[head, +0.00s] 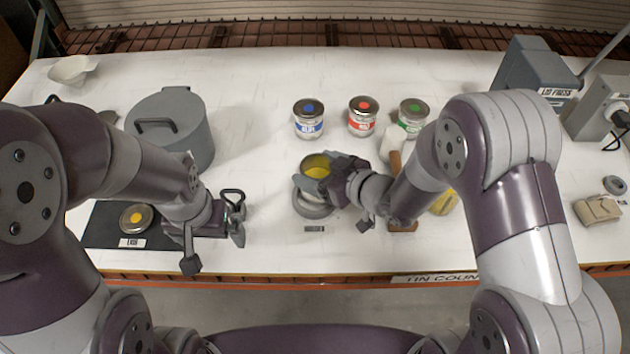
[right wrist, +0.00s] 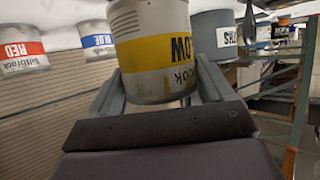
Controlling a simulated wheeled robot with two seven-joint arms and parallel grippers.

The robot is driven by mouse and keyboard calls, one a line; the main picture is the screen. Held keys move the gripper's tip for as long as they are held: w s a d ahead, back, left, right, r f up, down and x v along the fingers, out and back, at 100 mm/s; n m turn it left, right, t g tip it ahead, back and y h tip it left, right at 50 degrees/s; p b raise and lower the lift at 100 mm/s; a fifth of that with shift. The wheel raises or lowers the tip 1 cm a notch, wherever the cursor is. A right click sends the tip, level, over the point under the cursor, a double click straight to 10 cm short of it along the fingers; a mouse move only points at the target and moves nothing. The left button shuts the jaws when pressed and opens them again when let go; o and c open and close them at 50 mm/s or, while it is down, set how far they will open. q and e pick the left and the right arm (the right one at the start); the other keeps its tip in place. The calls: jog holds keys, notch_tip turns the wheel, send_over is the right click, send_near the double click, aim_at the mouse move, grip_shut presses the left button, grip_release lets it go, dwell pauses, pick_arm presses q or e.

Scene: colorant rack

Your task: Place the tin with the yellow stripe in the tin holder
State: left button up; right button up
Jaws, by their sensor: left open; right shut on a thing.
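The tin with the yellow stripe (head: 315,166) is open at the top and shows yellow inside. My right gripper (head: 328,166) is shut on it. In the right wrist view the yellow-striped tin (right wrist: 152,50) sits between the two fingers (right wrist: 160,85). A grey round tin holder (head: 312,211) is on the table directly below the tin in the head view, partly hidden by the tin and gripper. I cannot tell whether the tin touches it. My left gripper (head: 238,218) is open and empty, to the left of the holder.
Blue (head: 309,119), red (head: 362,116) and green (head: 412,117) tins stand behind. A grey pot (head: 170,125) is at left. A yellow-dotted lid (head: 136,218) lies on a dark mat (head: 100,228). A lid press (head: 535,75) stands back right.

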jog(key=shift+a+f, duration=0.3)
jog(key=shift+w+f, duration=0.15)
jog(key=shift+f, duration=1.9)
jog(key=o, duration=1.1)
jog(key=shift+r, duration=0.25)
jog(key=v, duration=1.2)
jog(key=d+m+g+h, duration=0.1)
jog(key=d+m+h, duration=0.1)
jog(key=d+h, duration=0.1)
jog(key=d+f+m+g+h, duration=0.1)
jog(key=d+h, duration=0.2)
jog(key=d, duration=0.1)
jog(key=d+m+g+h, duration=0.1)
jog(key=d+m+h, duration=0.1)
jog(key=d+h, duration=0.1)
jog(key=shift+d+f+m, duration=0.3)
jog(key=shift+d+f, duration=0.05)
jog(key=shift+d, duration=0.1)
jog(key=s+r+m+g, duration=0.1)
jog(key=s+m+g, duration=0.2)
jog(key=s+g, duration=0.2)
jog(key=s, duration=0.3)
jog(key=shift+a+r, duration=0.25)
jog(key=shift+a, duration=0.1)
